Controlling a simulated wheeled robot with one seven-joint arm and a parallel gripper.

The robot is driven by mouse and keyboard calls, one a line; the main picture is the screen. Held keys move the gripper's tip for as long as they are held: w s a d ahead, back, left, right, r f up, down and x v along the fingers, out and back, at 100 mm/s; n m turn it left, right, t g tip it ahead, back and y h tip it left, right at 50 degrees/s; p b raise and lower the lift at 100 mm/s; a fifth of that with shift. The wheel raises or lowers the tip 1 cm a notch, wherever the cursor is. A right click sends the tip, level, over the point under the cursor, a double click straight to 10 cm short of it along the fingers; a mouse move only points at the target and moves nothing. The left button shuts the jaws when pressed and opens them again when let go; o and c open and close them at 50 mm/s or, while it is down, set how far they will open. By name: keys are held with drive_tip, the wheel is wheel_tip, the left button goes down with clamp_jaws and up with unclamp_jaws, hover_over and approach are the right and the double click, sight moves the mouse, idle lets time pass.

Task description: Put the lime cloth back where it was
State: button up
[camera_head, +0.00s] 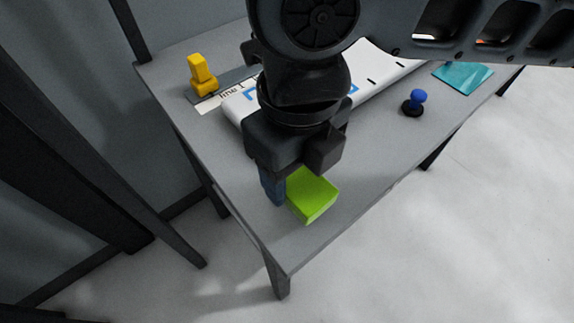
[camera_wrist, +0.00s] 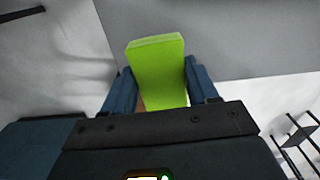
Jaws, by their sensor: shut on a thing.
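The lime cloth (camera_head: 314,196) is a bright green folded block at the near end of the grey table (camera_head: 262,222). My gripper (camera_head: 284,193) is over that end, pointing down, with the cloth at its fingers. In the wrist view, the cloth (camera_wrist: 158,72) sits between the two blue fingers of my gripper (camera_wrist: 158,88), which are shut on it. Part of the cloth is hidden behind my gripper in the head view. I cannot tell whether its underside touches the table.
A white vinyl roll (camera_head: 375,70) lies across the table behind my arm. A yellow object (camera_head: 201,74) stands at the back left. A blue-topped knob (camera_head: 416,99) and a teal sheet (camera_head: 462,75) are to the right. The tabletop between cloth and knob is clear.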

sight(288, 188)
drive_tip(key=shift+w+a+f, duration=0.3)
drive_tip(key=shift+a+f, duration=0.05)
drive_tip(key=shift+a, duration=0.05)
drive_tip(key=shift+f, duration=1.75)
drive_tip(key=o, duration=0.9)
drive_tip(key=shift+o, duration=0.2)
drive_tip(key=shift+f, duration=0.1)
drive_tip(key=shift+f, duration=0.15)
drive_tip(key=r, duration=0.8)
drive_tip(key=shift+s+a, duration=0.1)
drive_tip(key=shift+a, duration=0.15)
